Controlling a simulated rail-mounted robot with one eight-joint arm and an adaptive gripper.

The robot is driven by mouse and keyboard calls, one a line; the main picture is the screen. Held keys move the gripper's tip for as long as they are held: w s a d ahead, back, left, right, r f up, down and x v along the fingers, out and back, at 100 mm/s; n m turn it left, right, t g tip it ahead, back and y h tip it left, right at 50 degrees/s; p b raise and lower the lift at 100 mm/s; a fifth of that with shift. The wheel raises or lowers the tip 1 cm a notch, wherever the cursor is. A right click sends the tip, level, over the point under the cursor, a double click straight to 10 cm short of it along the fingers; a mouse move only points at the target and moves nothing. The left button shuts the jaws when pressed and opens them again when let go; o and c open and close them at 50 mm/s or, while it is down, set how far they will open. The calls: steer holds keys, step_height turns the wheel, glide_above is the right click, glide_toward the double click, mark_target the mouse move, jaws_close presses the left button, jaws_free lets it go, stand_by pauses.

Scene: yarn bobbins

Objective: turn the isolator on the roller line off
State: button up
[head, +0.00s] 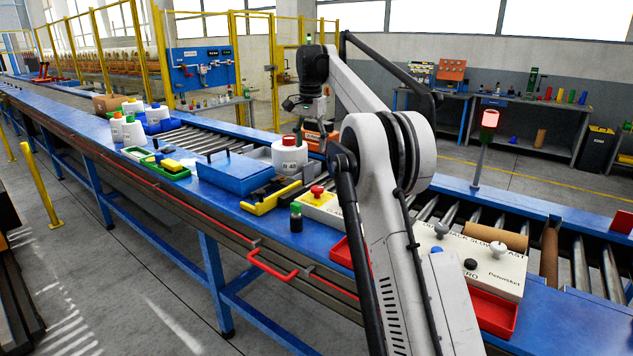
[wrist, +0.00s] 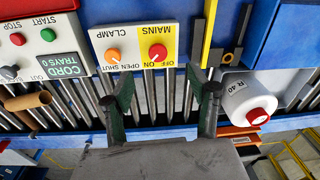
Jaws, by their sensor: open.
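The mains isolator is a red knob (wrist: 157,53) on a yellow patch marked MAINS, with OFF and ON labels, in the wrist view. It shares a pale control box (wrist: 136,40) with an orange CLAMP knob (wrist: 112,57). In the head view the red knob (head: 317,190) sits on top of the box beside the roller line; my arm hides part of the box. I cannot tell which label the knob points to. My gripper (wrist: 164,97) is open and empty, its two fingers apart over the rollers, short of the box in the wrist view. My wrist (head: 311,70) is raised above the line in the head view.
A white R 40 bobbin (wrist: 247,98) stands right of my fingers in the wrist view. A blue lidded box (head: 235,172) and a yellow tool (head: 270,198) lie near the control box. A cord-tray panel (wrist: 38,45) is at left, with a brown tube (wrist: 28,101).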

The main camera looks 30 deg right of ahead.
mark_target(317, 188)
steer(key=shift+m+g, duration=0.4)
steer(key=shift+m, duration=0.3)
steer(key=d+f, duration=0.1)
steer(key=f, duration=0.4)
steer(key=w+d+f+p, duration=0.1)
steer(key=f, duration=0.5)
steer(key=w+d+f, duration=0.1)
steer(key=f, duration=0.4)
steer(key=shift+d+f, duration=0.2)
steer(key=shift+f, duration=0.1)
steer(key=c, duration=1.2)
steer(key=shift+o, duration=0.2)
